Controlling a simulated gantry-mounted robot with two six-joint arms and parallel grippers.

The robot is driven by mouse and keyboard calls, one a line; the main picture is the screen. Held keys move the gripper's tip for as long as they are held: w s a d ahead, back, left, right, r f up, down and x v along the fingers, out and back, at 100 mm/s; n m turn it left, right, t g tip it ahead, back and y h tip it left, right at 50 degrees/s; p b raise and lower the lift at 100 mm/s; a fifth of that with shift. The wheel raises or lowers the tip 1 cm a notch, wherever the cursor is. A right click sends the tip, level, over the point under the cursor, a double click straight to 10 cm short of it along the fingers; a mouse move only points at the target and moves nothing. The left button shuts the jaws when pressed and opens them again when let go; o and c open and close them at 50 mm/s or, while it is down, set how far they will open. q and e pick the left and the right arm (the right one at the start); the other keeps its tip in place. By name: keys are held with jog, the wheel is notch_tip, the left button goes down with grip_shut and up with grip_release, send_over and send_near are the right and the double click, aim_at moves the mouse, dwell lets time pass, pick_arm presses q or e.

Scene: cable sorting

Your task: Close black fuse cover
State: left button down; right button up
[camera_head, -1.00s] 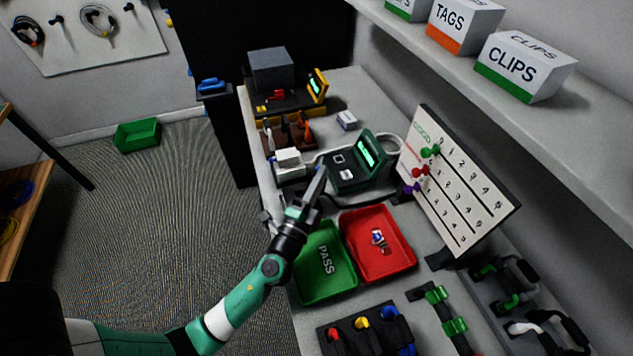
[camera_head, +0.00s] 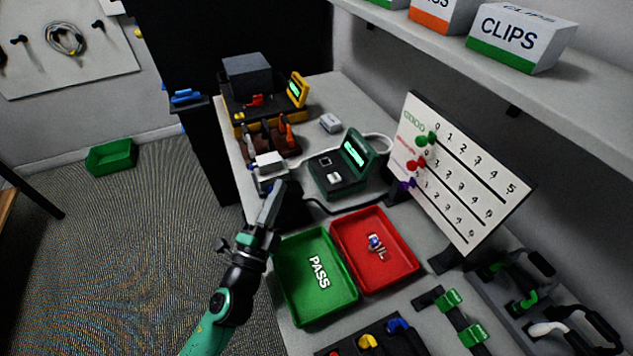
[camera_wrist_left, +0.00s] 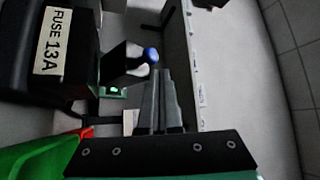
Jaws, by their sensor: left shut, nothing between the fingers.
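A black fuse box (camera_head: 292,210) stands on the bench behind the trays, partly behind my left gripper. In the left wrist view its black body (camera_wrist_left: 72,82) carries a "FUSE 13A" label (camera_wrist_left: 51,42). A black flap (camera_wrist_left: 115,64) stands out beside it; it looks like the cover, raised, but its hinge is unclear. My left gripper (camera_head: 276,190) is shut and empty, just left of the box in the head view. Its fingers (camera_wrist_left: 160,100) also show in the left wrist view, close to the flap; contact cannot be told. My right gripper is out of view.
A green PASS tray (camera_head: 283,283) and a red tray (camera_head: 405,283) lie in front. A green tester (camera_head: 327,180) and a white-topped unit (camera_head: 268,162) stand behind. A number board (camera_head: 475,185) stands at right. A cable runs from the box.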

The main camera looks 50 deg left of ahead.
pick_arm(q)
jog(key=shift+s+a+f+b, duration=0.15)
jog(key=shift+s+f+b, duration=0.25)
jog(key=shift+s+f, duration=0.1)
jog(key=shift+r, duration=0.15)
dwell(0.5)
jog(key=s+d+r+p, duration=0.9)
jog(key=s+r, duration=0.1)
jog(key=r, duration=0.2)
jog(key=shift+s+d+r+p, duration=0.15)
jog(key=shift+d+r+p, duration=0.15)
jog(key=shift+r, duration=0.1)
